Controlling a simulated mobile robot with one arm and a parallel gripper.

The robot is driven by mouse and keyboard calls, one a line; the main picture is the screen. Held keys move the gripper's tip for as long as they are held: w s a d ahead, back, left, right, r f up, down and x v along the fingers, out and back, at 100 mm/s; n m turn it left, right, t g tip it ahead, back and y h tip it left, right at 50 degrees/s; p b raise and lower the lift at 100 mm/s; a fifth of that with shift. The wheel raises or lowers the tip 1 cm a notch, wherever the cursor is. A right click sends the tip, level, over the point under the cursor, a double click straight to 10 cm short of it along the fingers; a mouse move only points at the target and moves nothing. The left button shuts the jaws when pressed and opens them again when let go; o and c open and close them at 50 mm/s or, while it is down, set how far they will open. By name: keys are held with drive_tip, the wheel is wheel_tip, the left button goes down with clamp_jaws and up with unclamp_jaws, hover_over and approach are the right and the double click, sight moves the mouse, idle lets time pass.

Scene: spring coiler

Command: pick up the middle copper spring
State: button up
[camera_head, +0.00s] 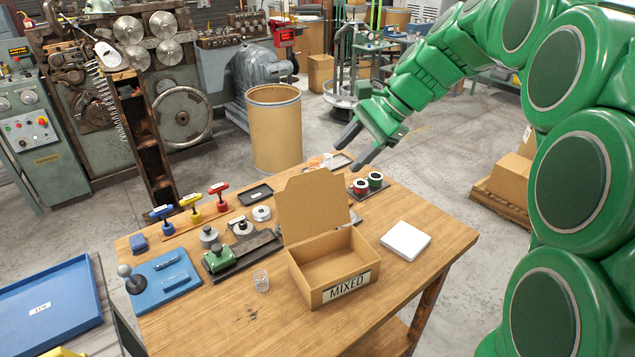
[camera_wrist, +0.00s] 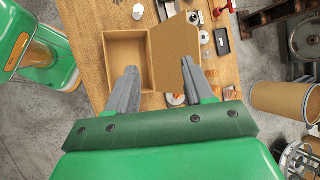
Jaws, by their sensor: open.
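My gripper (camera_head: 358,146) is open and empty, held above the back right of the workbench in the head view. In the wrist view its two fingers (camera_wrist: 158,66) stand apart, over the cardboard box and its raised flap. Small orange-brown, copper-coloured pieces show there: one (camera_wrist: 175,98) between the fingers below the flap, others (camera_wrist: 212,90) beside the right finger. They are too small and partly covered for me to tell whether they are springs or which is in the middle. In the head view the raised flap may hide them. A silver spring (camera_head: 261,280) stands left of the box.
The open, empty box (camera_head: 305,284) marked MIXED has its flap (camera_head: 312,205) up. Tools and a blue plate (camera_head: 165,277) crowd the left.

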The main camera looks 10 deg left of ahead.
drive_tip(key=w+a+f+m+t+y, duration=0.1)
drive_tip(key=w+a+f+m+y, duration=0.15)
drive_tip(key=w, duration=0.75)
drive_tip(key=w+a+f+m+y, duration=0.15)
drive_tip(key=w+m, duration=0.25)
drive_tip(key=w, duration=0.7)
drive_tip(key=w+a+f+m+t+y, duration=0.1)
drive_tip(key=w+f+m+y, duration=0.2)
drive_tip(key=w, duration=0.7)
drive_tip(key=shift+m+h, duration=0.25)
drive_tip(key=shift+h, duration=0.15)
wheel_tip(320, 180, down, 21)
drive_tip(key=shift+w+d+f, duration=0.1)
drive_tip(key=shift+d+f, duration=0.05)
drive_tip(key=shift+f, duration=0.05)
drive_tip(key=shift+x, duration=3.8)
drive_tip(key=shift+f, duration=0.15)
drive_tip(key=shift+c, duration=0.3)
drive_tip(key=c, duration=0.7)
drive_tip(key=shift+o, duration=0.2)
